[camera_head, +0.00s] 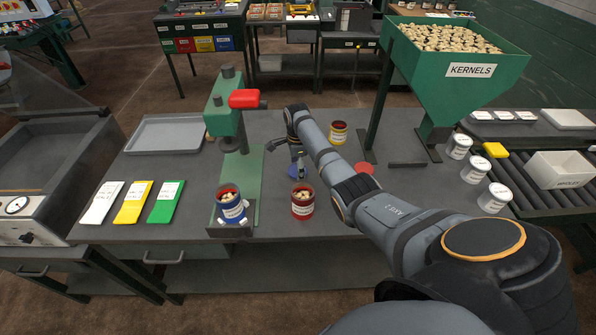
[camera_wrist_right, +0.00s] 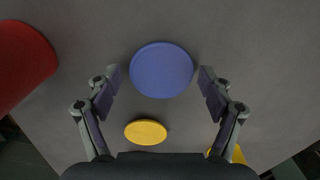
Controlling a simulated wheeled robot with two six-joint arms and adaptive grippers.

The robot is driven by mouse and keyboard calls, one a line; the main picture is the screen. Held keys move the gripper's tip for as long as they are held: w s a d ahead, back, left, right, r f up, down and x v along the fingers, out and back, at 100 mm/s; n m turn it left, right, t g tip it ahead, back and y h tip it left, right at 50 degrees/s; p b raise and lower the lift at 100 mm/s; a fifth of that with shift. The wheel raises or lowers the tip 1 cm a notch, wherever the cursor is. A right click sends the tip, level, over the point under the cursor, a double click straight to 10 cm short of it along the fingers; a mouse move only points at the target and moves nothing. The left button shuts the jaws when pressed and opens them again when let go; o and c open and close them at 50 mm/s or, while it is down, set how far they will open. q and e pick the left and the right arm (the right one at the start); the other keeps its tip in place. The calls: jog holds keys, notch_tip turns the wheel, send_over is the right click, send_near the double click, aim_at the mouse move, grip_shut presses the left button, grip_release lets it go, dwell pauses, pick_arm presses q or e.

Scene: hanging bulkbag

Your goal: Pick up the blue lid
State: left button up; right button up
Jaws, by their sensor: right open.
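The blue lid (camera_wrist_right: 161,70) is a flat round disc on the grey tabletop, between and just beyond my right gripper's fingers in the wrist view. In the head view a small part of the blue lid (camera_head: 294,171) shows beside the gripper. My right gripper (camera_head: 299,157) is open, with one finger on each side of the lid and gaps visible; its height above the table is hard to tell. A yellow lid (camera_wrist_right: 146,131) lies close to the blue one. My left gripper is not in view.
A red can (camera_head: 302,203) with kernels stands near the gripper, and a blue can (camera_head: 231,206) stands under the green press (camera_head: 226,118). A yellow can (camera_head: 338,133) and a red lid (camera_head: 364,168) are close by. The green kernel hopper (camera_head: 458,62) stands right.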

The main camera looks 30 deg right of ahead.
jog(key=shift+w+a, duration=0.1)
jog(key=shift+c, duration=1.7)
jog(key=c, duration=0.4)
jog(key=shift+o, duration=0.2)
jog(key=shift+r, duration=0.25)
notch_tip(320, 180, up, 2)
jog(key=shift+w+r+b, duration=0.1)
jog(key=shift+r+b, duration=0.05)
jog(key=shift+b, duration=0.45)
pick_arm(q)
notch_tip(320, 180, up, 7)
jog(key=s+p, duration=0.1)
jog(key=p, duration=0.7)
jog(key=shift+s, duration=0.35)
pick_arm(e)
jog(key=s+a+r, duration=0.1)
jog(key=s+r, duration=0.2)
jog(key=s, duration=0.1)
jog(key=s+a+r, duration=0.1)
jog(key=s+r, duration=0.2)
jog(key=s, duration=0.2)
jog(key=s+a+r, duration=0.1)
jog(key=s+r, duration=0.3)
jog(key=shift+s+a+r, duration=0.1)
jog(key=shift+s+a, duration=0.25)
jog(key=shift+a, duration=0.05)
